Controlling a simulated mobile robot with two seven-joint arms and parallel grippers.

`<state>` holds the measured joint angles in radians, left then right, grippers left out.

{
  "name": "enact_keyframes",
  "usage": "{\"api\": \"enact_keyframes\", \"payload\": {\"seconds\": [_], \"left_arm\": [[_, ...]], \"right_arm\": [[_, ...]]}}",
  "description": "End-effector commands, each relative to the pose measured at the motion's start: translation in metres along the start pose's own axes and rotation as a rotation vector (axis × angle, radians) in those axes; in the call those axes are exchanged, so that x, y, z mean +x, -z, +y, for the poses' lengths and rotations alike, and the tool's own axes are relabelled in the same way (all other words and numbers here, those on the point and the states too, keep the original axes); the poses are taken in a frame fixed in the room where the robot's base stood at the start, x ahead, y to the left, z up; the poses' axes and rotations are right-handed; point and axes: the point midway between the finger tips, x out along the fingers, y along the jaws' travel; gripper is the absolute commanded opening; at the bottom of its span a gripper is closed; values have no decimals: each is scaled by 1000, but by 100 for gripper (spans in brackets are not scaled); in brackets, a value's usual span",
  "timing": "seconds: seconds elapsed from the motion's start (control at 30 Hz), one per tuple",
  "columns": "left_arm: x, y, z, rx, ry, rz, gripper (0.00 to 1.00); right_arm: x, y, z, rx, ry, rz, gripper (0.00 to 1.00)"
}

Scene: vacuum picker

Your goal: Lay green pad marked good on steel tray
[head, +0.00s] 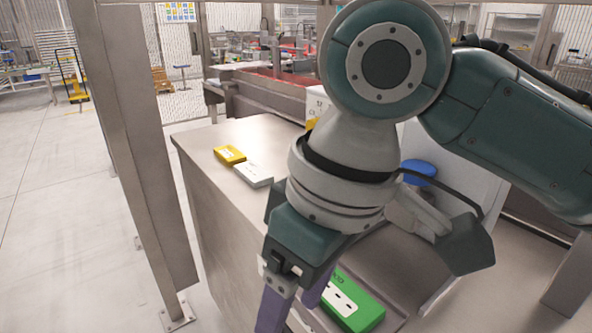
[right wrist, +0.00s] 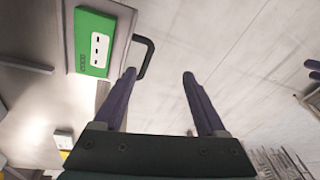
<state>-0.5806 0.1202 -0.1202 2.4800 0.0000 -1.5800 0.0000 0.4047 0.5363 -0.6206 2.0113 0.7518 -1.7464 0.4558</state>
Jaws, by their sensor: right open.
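The green pad (head: 352,304) has a white label with dark marks; the wording is too small to read. It lies at the near end of a grey steel surface that looks like the tray (head: 392,279), partly behind my right gripper. I cannot tell whether it rests fully on it. The pad also shows at upper left in the right wrist view (right wrist: 84,45). My right gripper (head: 290,310) has purple fingers, open and empty, to the left of the pad. In the right wrist view its fingers (right wrist: 158,75) stand apart over floor. My left gripper is out of view.
A yellow pad (head: 230,154) and a white pad (head: 253,175) lie on the counter (head: 205,145) farther back. A blue round thing (head: 419,169) stands behind my right arm. A steel post (head: 140,150) rises at the left. A black handle (right wrist: 149,55) shows near the pad.

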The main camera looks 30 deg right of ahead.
Motion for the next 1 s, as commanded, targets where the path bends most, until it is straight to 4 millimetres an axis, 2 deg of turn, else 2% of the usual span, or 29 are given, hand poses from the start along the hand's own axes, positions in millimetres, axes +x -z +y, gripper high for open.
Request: {"api": "enact_keyframes", "payload": {"seconds": [0.03, 0.1, 0.17, 0.27, 0.53, 0.67, 1.0], "left_arm": [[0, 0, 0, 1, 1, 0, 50], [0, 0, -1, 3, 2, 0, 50], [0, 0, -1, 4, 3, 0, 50], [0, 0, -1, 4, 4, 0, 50], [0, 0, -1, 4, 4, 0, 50], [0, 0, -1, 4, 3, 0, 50], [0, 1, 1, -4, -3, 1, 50]], "right_arm": [[11, -12, -18, -14, 39, 31, 74], [18, -23, -30, -14, 55, 89, 74], [22, -35, -34, 3, 51, 129, 74], [24, -58, -30, 50, 12, 170, 74], [19, -122, 4, 153, -160, 152, 74], [16, -134, 11, 165, -198, 138, 74], [16, -135, 12, 164, -200, 137, 74]]}}
